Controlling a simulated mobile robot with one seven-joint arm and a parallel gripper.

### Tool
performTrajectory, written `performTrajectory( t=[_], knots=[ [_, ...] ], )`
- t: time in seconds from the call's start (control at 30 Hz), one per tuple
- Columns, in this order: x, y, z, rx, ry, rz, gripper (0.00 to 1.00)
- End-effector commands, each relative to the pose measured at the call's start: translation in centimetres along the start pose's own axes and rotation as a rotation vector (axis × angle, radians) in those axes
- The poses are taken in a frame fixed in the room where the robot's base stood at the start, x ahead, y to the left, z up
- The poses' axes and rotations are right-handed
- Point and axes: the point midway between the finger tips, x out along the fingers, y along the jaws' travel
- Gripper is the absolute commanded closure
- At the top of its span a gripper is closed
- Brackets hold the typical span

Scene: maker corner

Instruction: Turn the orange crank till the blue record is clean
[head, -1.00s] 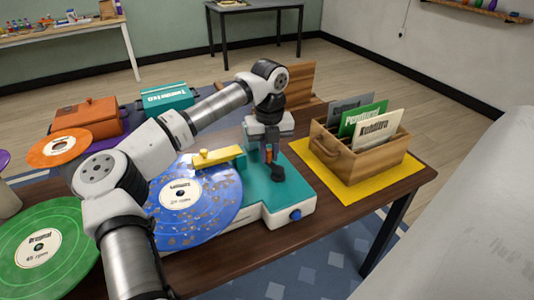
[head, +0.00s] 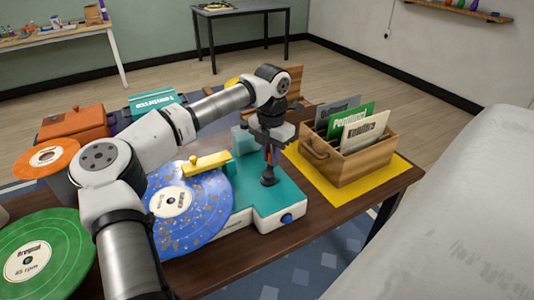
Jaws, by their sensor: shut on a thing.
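The blue record (head: 212,214) lies on the teal and white machine (head: 268,200), with brown specks scattered over much of its visible surface. A yellow bar (head: 207,163) with a knob reaches over the record's back part. The orange crank (head: 270,156) stands on the machine's right part, above a dark base (head: 268,177); only a little orange shows between my fingers. My gripper (head: 269,153) points down and is shut on the crank. My arm hides the record's left edge.
A wooden crate (head: 345,165) of record sleeves stands on a yellow mat (head: 399,172) to the right. A green record (head: 62,238), an orange record (head: 47,157), an orange box (head: 75,122) and a teal box (head: 152,100) lie left. A pale, bulky surface (head: 440,200) fills the right foreground.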

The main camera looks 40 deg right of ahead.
Motion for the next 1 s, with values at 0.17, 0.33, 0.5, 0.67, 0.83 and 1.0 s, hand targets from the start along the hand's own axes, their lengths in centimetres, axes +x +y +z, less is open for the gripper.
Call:
performTrajectory(
  t=[0.17, 0.33, 0.5, 0.67, 0.83, 1.0],
  knots=[
    [-0.2, -0.6, 0.4, 0.169, -0.005, 0.003, 1.00],
    [-0.2, -1.2, 0.5, 0.331, -0.004, 0.003, 1.00],
    [-0.2, -1.8, 0.5, 0.493, -0.004, 0.002, 1.00],
    [-0.2, -2.4, 0.5, 0.645, -0.004, 0.002, 1.00],
    [-0.2, -3.0, 0.3, 0.807, -0.004, 0.002, 1.00],
    [-0.1, -3.6, 0.1, 0.964, -0.004, 0.001, 1.00]
  ],
)
